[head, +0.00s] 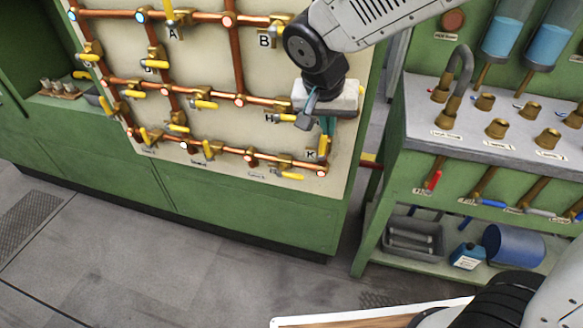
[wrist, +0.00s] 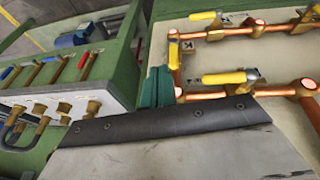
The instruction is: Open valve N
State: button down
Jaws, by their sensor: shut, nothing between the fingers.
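A cream panel (head: 225,125) carries copper pipes with several brass valves and yellow handles. A bottom-row yellow handle (head: 291,176) shows below my gripper in the head view.
A green bench (head: 400,190) stands to the right, with brass fittings, a red-handled valve (head: 433,181) and blue handles. A grey bin (head: 412,239) and a blue drum (head: 513,246) are on its lower shelf. Grey floor (head: 215,270) is clear before the panel.

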send_over(293, 174)
jog(key=s+a, duration=0.3)
jog(key=s, duration=0.2)
notch_tip(293, 174, down, 6)
jog(key=x, duration=1.4)
jog(key=shift+m+t, duration=0.3)
jog(key=shift+t, duration=0.1)
jog(key=shift+r, duration=0.1)
